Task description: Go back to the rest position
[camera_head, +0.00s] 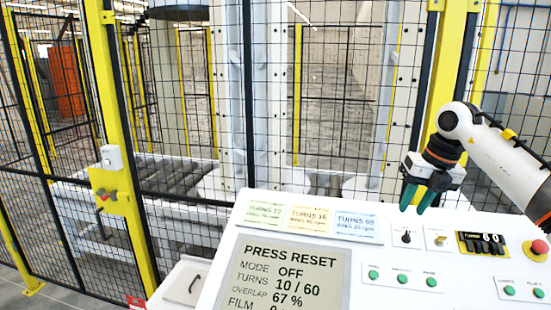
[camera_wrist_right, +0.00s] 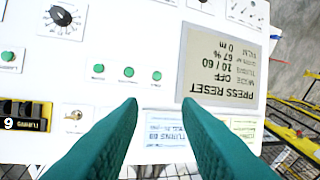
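My right gripper (camera_head: 417,197) hangs above the upper edge of the white control panel (camera_head: 375,285), apart from it as far as I can see. Its two green fingers are spread with nothing between them; they also show in the right wrist view (camera_wrist_right: 162,102), with the panel beyond the gap. My right arm comes in from the right. The panel's display (camera_head: 290,280) reads PRESS RESET, mode OFF, turns 10 / 60, overlap 67 %. The film line is cut off in the head view and reads 0 m in the wrist view. My left gripper is out of view.
The panel carries a black switch (camera_head: 406,237), a key switch (camera_head: 437,240), a counter (camera_head: 482,243), several green buttons (camera_head: 402,279) and a red button (camera_head: 538,247). Behind it stands a mesh fence with yellow posts (camera_head: 120,150). A roller conveyor (camera_head: 165,172) lies beyond the mesh.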

